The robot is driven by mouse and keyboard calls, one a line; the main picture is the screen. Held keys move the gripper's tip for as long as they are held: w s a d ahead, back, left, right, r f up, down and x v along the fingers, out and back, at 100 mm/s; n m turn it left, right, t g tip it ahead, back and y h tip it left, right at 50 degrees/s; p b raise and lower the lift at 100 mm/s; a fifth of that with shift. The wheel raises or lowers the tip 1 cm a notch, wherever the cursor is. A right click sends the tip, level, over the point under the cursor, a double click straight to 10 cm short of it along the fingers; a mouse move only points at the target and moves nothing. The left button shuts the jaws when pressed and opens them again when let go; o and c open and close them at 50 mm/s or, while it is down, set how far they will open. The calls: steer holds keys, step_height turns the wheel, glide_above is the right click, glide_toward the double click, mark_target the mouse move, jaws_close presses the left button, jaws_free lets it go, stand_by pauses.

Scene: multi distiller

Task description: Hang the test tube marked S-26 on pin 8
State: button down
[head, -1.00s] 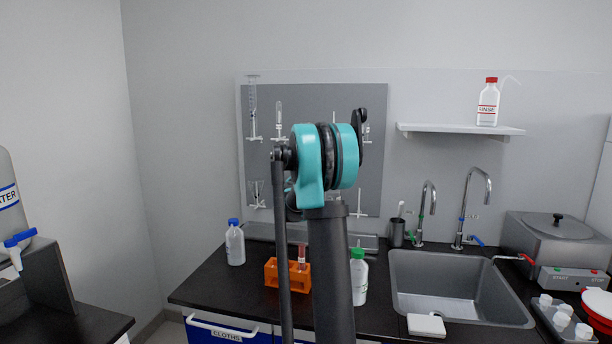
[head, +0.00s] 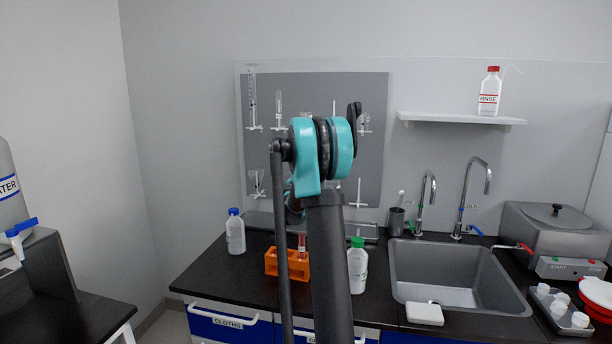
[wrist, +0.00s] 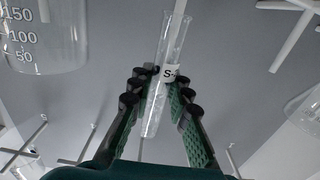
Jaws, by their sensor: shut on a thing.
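My gripper (wrist: 161,74) is shut on a clear test tube (wrist: 152,118) in the wrist view. The tube stands slightly tilted between the green-padded fingers. Its white label reads "S-", with the rest hidden by a finger. A grey pin board (head: 300,84) hangs on the wall in the head view. White pins show around the gripper in the wrist view, including a bare pin (wrist: 298,38) at upper right and another pin (wrist: 25,147) at lower left. My arm hides the gripper and part of the board in the head view.
A glass beaker (wrist: 45,35) hangs close to the upper left of the gripper. Other glassware (head: 252,100) hangs on the board's left. Below stand an orange rack (head: 271,263) with a tube, a green-capped bottle (head: 357,270) and a blue-capped bottle (head: 235,236). The sink (head: 400,262) is right.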

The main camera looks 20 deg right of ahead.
steer(key=shift+f, duration=1.5)
steer(key=c, duration=1.3)
jaws_free()
steer(key=shift+c, duration=0.2)
steer(key=v, duration=1.2)
steer(key=shift+a, duration=0.1)
